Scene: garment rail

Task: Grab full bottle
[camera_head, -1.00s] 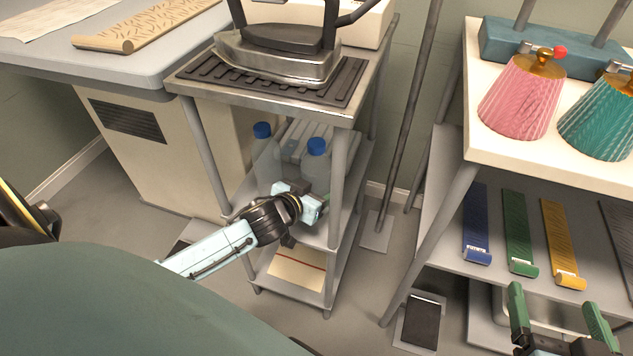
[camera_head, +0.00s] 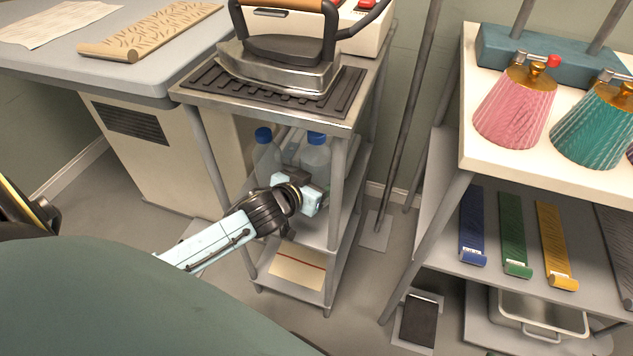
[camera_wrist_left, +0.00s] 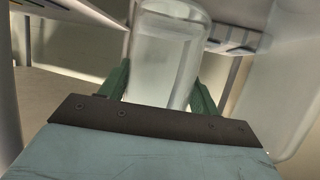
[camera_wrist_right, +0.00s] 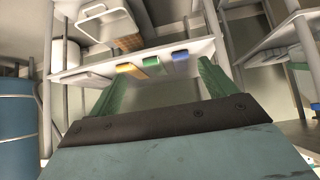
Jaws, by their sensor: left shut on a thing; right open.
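Two clear bottles with blue caps stand out on the middle shelf of the small trolley in the head view, the left bottle (camera_head: 266,157) and the right bottle (camera_head: 315,154). My left gripper (camera_head: 308,188) reaches in from the left and is shut on the right bottle, which looks slightly raised. In the left wrist view the held bottle (camera_wrist_left: 165,55) sits between the green fingers of the left gripper (camera_wrist_left: 160,85), with what seems to be the other bottle (camera_wrist_left: 287,85) beside it. A line inside the held bottle suggests liquid. My right gripper (camera_wrist_right: 155,85) is open and empty.
An iron (camera_head: 278,65) rests on a ridged mat on the trolley top, above the bottles. Trolley posts (camera_head: 336,190) stand close to my left gripper. A rack at right holds pink (camera_head: 514,108) and teal (camera_head: 597,125) cones, with coloured strips below.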

